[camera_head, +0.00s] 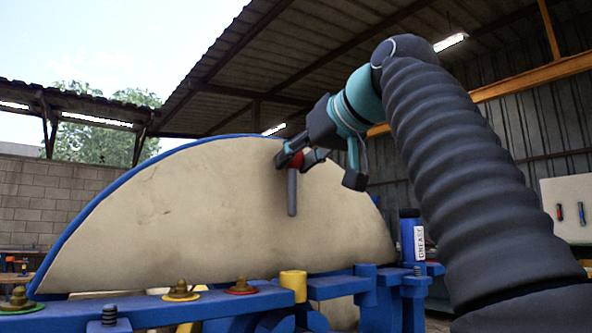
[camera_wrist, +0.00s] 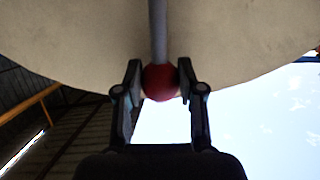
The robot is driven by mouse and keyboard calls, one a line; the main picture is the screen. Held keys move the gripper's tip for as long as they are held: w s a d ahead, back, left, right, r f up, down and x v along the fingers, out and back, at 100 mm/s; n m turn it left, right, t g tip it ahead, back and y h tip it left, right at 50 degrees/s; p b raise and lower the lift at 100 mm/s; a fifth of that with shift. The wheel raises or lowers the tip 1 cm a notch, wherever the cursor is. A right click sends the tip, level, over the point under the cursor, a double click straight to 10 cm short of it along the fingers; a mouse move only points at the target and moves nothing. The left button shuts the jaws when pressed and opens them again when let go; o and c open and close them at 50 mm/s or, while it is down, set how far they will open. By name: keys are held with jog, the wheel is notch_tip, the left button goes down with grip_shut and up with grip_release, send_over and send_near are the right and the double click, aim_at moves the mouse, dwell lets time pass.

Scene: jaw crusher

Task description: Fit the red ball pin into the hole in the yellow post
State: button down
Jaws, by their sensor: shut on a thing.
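The red ball pin has a red ball (camera_wrist: 160,82) and a grey rod (camera_head: 292,195). My gripper (camera_head: 295,160) is shut on the red ball, with the rod hanging down below the fingers in the head view. In the wrist view my gripper (camera_wrist: 160,80) has one finger on each side of the ball, and the rod points away from the palm. The yellow post (camera_head: 293,284) is a short cylinder on the blue frame, well below the pin's lower end. Its hole is not visible from this low angle.
A large beige half-disc (camera_head: 200,215) with a blue rim stands behind the pin. Brass-coloured fittings (camera_head: 181,289) sit on the blue frame (camera_head: 150,308) left of the post. A blue grease can (camera_head: 408,238) stands at right. The air between pin and post looks clear.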

aim_at(295, 215)
jog(key=shift+w+r, duration=0.1)
jog(key=shift+w, duration=0.15)
jog(key=shift+s+d, duration=0.1)
jog(key=shift+s, duration=0.05)
jog(key=shift+s+f+b, duration=0.1)
jog(key=shift+f+b, duration=0.35)
notch_tip(295, 215, down, 4)
jog(key=b, duration=0.3)
jog(key=shift+r, duration=0.15)
jog(key=shift+f+b, duration=0.4)
jog(key=shift+b, duration=0.2)
jog(key=shift+f+b, duration=1.4)
jog(key=shift+f, duration=0.1)
jog(key=shift+f+b, duration=0.3)
jog(key=shift+f, duration=0.05)
